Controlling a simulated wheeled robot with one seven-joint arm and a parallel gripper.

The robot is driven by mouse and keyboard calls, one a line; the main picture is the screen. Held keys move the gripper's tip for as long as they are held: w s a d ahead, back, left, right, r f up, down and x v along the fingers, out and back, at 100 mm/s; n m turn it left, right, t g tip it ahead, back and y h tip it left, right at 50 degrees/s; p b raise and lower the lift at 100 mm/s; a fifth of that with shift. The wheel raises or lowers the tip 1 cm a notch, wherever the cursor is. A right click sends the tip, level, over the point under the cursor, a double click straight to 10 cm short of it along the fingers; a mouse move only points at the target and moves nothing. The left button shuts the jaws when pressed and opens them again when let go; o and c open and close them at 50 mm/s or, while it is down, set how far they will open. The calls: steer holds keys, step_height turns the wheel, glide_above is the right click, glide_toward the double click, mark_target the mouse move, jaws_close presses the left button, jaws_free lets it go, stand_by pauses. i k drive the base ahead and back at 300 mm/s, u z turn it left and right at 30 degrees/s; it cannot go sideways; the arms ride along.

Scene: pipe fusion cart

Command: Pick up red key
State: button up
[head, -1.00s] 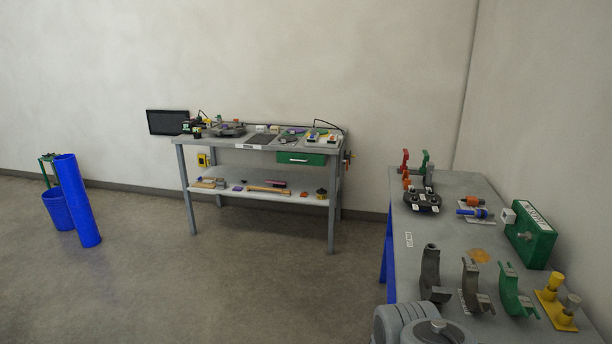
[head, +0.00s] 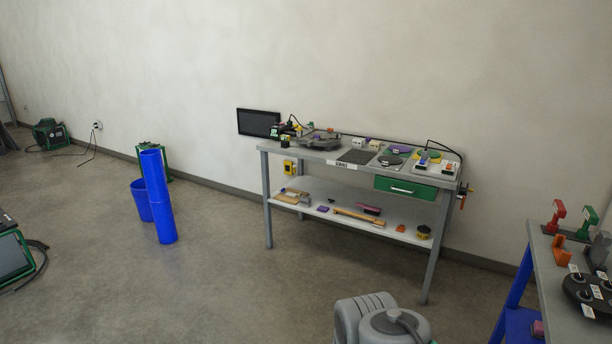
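I cannot pick out a red key in the head view. Small items lie on the grey workbench (head: 300,150), too small to tell apart. A small orange-red item (head: 464,190) hangs at the bench's right end; I cannot tell what it is. Red (head: 557,214) and green upright pieces stand on the table at the right edge. My gripper is not in view; only a grey part of my own body shows at the bottom.
A green drawer (head: 405,188) sits under the bench top, and a lower shelf (head: 350,212) holds tools. A second table (head: 555,285) is at right. The floor before the bench is open.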

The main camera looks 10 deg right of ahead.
mark_target(560, 212)
steer(key=u, duration=0.05)
steer(key=i, duration=1.05)
steer(key=z, duration=1)
steer(key=i, duration=0.95)
steer(key=z, duration=0.95)
steer(key=i, duration=1.5)
steer(key=z, duration=0.15)
